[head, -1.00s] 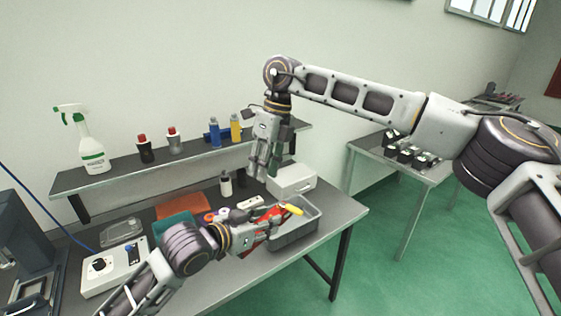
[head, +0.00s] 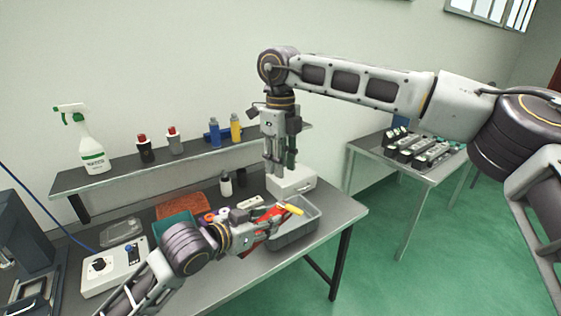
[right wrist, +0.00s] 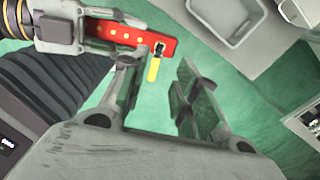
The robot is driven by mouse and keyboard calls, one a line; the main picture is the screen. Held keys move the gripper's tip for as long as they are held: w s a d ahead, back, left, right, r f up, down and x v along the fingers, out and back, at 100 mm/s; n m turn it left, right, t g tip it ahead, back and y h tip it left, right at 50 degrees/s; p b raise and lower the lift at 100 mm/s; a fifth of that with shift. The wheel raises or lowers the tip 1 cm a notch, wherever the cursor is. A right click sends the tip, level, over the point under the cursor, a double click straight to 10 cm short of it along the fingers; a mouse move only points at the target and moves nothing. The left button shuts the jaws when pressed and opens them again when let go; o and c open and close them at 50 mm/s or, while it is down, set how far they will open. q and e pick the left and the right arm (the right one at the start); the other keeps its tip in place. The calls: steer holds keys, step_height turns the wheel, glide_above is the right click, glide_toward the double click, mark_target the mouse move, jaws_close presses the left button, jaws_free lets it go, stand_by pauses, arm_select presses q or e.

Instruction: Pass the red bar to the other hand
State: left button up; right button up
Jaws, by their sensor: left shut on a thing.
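The red bar (head: 268,224) is held in my left gripper (head: 262,226), which is shut on it above the table by the grey bin. In the right wrist view the bar (right wrist: 130,35) shows yellow dots, and a yellow piece (right wrist: 153,69) is at its right end; I cannot tell whether they are joined. My left gripper's fingers hide part of the bar. My right gripper (head: 280,170) points down above and behind the bar in the head view. In the right wrist view its fingers (right wrist: 160,92) are spread, with nothing clearly between them.
A grey bin (head: 312,230) stands at the table's right end, with a white box (head: 291,182) behind it. A shelf (head: 115,176) carries a spray bottle (head: 88,140) and several small bottles. A white control box (head: 108,268) is at the left. A second table (head: 405,164) stands behind.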

mark_target(280, 201)
steer(key=shift+f, duration=5.95)
steer(key=shift+c, duration=0.3)
jaws_close()
arm_select(q)
steer(key=o, duration=1.2)
steer(key=shift+s+a, duration=0.1)
steer(key=shift+v, duration=3.65)
